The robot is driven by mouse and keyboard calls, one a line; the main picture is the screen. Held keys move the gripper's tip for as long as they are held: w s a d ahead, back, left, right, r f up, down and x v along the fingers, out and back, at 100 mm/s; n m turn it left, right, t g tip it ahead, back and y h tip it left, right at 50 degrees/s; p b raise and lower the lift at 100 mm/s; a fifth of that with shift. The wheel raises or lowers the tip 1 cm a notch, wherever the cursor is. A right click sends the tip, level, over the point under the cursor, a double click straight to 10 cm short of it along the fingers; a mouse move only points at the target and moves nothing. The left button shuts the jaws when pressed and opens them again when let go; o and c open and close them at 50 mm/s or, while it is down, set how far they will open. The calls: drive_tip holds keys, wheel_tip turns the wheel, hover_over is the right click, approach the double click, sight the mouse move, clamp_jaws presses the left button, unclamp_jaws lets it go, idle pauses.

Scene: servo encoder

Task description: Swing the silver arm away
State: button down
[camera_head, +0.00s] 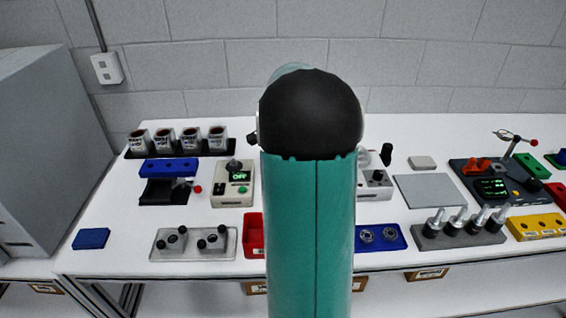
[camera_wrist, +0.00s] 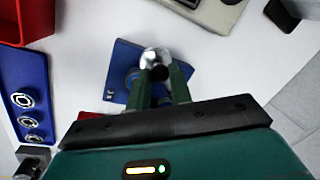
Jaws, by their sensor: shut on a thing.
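My gripper (camera_wrist: 160,82) is shut on a small shiny silver piece with a black end (camera_wrist: 154,60), just over a blue plate (camera_wrist: 116,68) in the wrist view. Whether the piece touches the plate is unclear. In the head view my teal arm hides my gripper and this spot. A silver arm with a red knob (camera_head: 513,147) stands on a dark board with a green display (camera_head: 491,188) at the right. Another small silver lever with a red knob (camera_head: 190,186) sits on a black base at the left. Both are apart from my gripper.
A red bin (camera_head: 253,236) stands left of my arm. A grey block with several upright levers (camera_head: 458,234) and a flat grey plate (camera_head: 429,190) lie right.

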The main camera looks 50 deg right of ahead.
drive_tip(key=w+m, duration=0.2)
drive_tip(key=m, duration=0.1)
drive_tip(key=shift+w+m+h, duration=0.15)
drive_tip(key=shift+m+h, duration=0.15)
drive_tip(key=shift+w+d+m+g+h, duration=0.15)
drive_tip(key=shift+w+m, duration=0.25)
drive_tip(key=shift+m, duration=0.35)
drive_tip(key=shift+w+d+m+g+h, duration=0.15)
drive_tip(key=shift+w+m, duration=0.25)
drive_tip(key=shift+m, duration=0.35)
drive_tip(key=c, duration=1.3)
unclamp_jaws()
drive_tip(key=shift+w, duration=0.1)
drive_tip(key=shift+o, duration=0.2)
wheel_tip(320, 180, up, 14)
drive_tip(key=s+a, duration=0.2)
drive_tip(key=shift+f, duration=0.2)
